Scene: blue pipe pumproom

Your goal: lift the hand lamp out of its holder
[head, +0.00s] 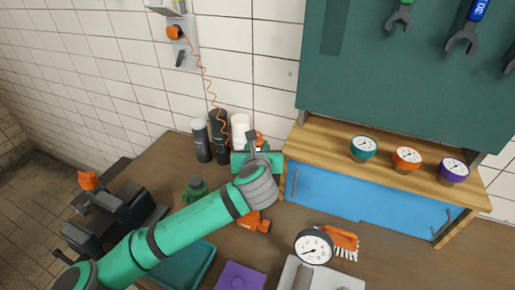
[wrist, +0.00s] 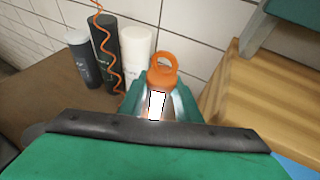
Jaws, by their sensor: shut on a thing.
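The hand lamp shows in the wrist view as an orange ring-shaped top (wrist: 162,72) above a bright white panel. It stands between the green fingers of my gripper (wrist: 158,100), which is shut on it. In the head view my gripper (head: 258,158) is at the back of the bench, left of the wooden shelf, and a bit of the orange lamp top (head: 260,137) shows there. A coiled orange cord (head: 206,85) hangs from a wall fitting (head: 183,45) down behind my gripper. The lamp's lower part and any holder around it are hidden, so I cannot tell whether they touch.
Grey, black and white cylinders (wrist: 134,55) stand close behind and left of the lamp. The wooden shelf (head: 330,143) with several gauges is close on the right, under a green tool board (head: 400,80). A vise (head: 115,215), trays and a gauge (head: 313,246) crowd the front bench.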

